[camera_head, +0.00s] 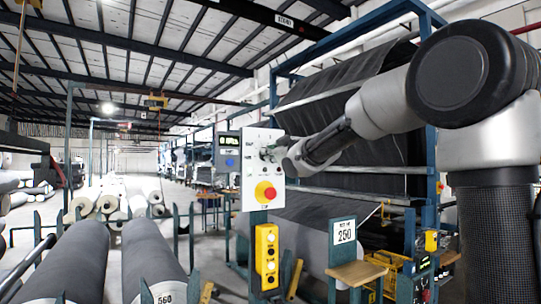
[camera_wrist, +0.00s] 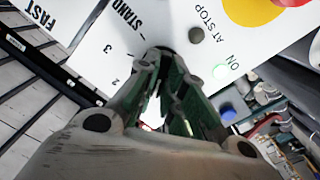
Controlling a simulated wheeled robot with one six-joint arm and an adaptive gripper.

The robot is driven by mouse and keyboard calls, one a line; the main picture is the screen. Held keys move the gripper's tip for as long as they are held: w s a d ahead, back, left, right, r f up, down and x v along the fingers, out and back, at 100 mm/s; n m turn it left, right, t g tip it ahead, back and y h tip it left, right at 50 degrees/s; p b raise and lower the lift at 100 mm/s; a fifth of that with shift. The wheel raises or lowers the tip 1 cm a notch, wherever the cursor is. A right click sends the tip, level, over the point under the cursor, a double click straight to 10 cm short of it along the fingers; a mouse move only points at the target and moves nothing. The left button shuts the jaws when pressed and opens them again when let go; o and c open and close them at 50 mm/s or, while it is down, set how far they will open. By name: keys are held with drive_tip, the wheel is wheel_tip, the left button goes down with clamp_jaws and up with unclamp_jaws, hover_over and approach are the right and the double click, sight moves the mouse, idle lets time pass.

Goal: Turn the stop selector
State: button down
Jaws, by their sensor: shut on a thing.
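The white control panel (camera_head: 250,190) stands on a post left of my arm. My gripper (camera_head: 270,153) reaches it from the right, at the panel's upper half. In the wrist view, my gripper (camera_wrist: 167,62) has its green fingers closed at the panel face, shut on the dark stop selector (camera_wrist: 161,50). The fingers hide most of the selector, so I cannot tell which way it points.
A red stop button (camera_head: 265,191) on yellow sits low on the panel. A grey display box (camera_head: 228,152) is behind its left edge. A yellow button box (camera_head: 267,256) hangs below. Large grey rolls (camera_head: 152,258) lie at the left. A blue frame (camera_head: 432,200) stands behind my arm.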

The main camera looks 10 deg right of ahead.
drive_tip(key=shift+m, duration=1.1)
drive_tip(key=c, duration=1.5)
unclamp_jaws()
drive_tip(key=v, duration=1.2)
